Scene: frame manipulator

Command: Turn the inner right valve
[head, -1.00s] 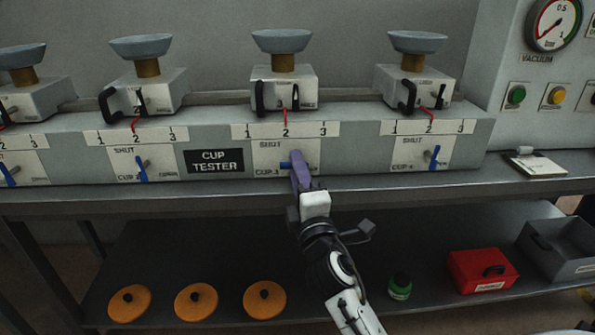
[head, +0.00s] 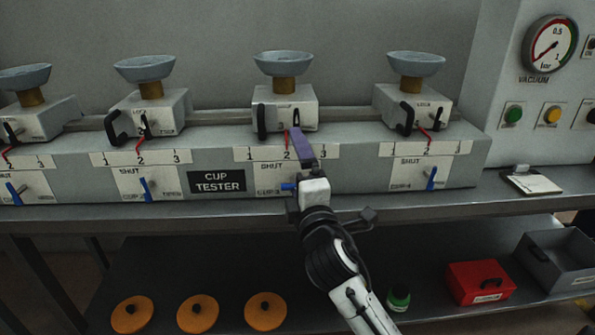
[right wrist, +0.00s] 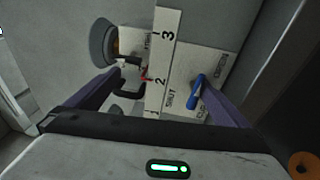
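The inner right valve is the blue handle (head: 288,186) on the third panel from the left, marked SHUT. It lies about level, pointing left, and is partly hidden by my right gripper (head: 300,140). In the right wrist view the handle (right wrist: 195,92) shows between the finger lines, close to the right finger. My right gripper (right wrist: 160,78) is open, its purple fingers spread and empty, in front of the panel. My left gripper is not in view.
Other blue valve handles (head: 145,190) (head: 432,178) stand nearly upright on neighbouring panels. Above are white boxes with black handles and grey dishes (head: 284,62). A clipboard (head: 531,183) lies at the right. Orange discs (head: 265,311) and a red box (head: 480,283) are on the lower shelf.

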